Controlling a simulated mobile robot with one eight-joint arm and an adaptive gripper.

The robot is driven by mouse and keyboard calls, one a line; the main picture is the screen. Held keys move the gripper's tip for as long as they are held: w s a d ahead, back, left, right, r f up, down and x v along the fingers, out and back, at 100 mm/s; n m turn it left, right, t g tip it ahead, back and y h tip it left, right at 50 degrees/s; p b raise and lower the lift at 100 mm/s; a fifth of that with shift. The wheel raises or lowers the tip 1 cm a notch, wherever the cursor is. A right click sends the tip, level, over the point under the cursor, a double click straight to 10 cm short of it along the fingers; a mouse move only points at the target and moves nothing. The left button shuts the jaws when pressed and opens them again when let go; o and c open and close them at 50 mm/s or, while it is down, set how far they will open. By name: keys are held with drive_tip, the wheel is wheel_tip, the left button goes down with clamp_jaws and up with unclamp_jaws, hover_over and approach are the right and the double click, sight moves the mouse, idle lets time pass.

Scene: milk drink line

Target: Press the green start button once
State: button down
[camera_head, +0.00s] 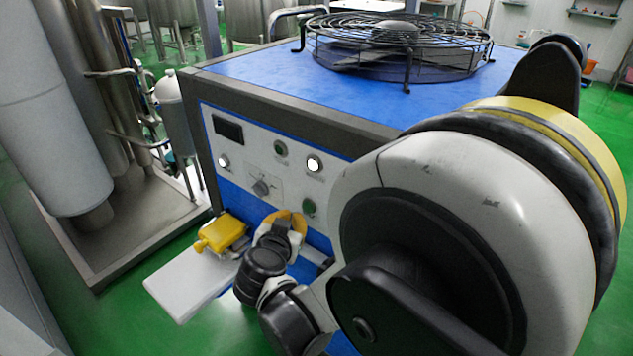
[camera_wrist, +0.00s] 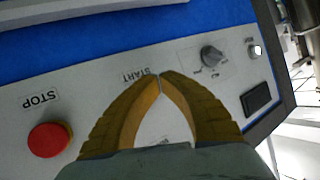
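My gripper (camera_head: 288,222) is in front of the lower part of the control panel, just left of and below a green button (camera_head: 309,207). From its place level with the knob, this looks like the start button, but its label is unreadable there. In the wrist view my gripper (camera_wrist: 160,79) has its two yellow fingertips together with nothing between them. They are beside the upside-down START label (camera_wrist: 138,76). The green button is not visible in the wrist view, seemingly hidden behind a finger. I cannot tell whether the fingertips touch the panel.
A red STOP button (camera_wrist: 49,139) is left of the fingers. A rotary knob (camera_wrist: 212,56), a lit white button (camera_wrist: 255,50) and a dark display (camera_wrist: 257,98) are at right. In the head view, another green button (camera_head: 281,148) is higher up. A yellow part (camera_head: 222,232) stands left of my gripper.

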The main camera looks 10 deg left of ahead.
drive_tip(key=shift+w+d, duration=0.3)
drive_tip(key=shift+w, duration=0.2)
idle(1.2)
drive_tip(key=shift+w+d, duration=0.2)
drive_tip(key=shift+w, duration=0.15)
drive_tip(key=shift+w+d, duration=0.2)
drive_tip(key=shift+w, duration=0.2)
idle(0.6)
drive_tip(key=shift+s, duration=0.1)
drive_tip(key=shift+s+a, duration=0.4)
drive_tip(key=shift+s, duration=0.25)
drive_tip(key=shift+s, duration=0.1)
drive_tip(key=s, duration=0.1)
drive_tip(key=s+a, duration=0.2)
drive_tip(key=s, duration=0.1)
drive_tip(key=shift+s+a, duration=0.1)
drive_tip(key=shift+a, duration=0.15)
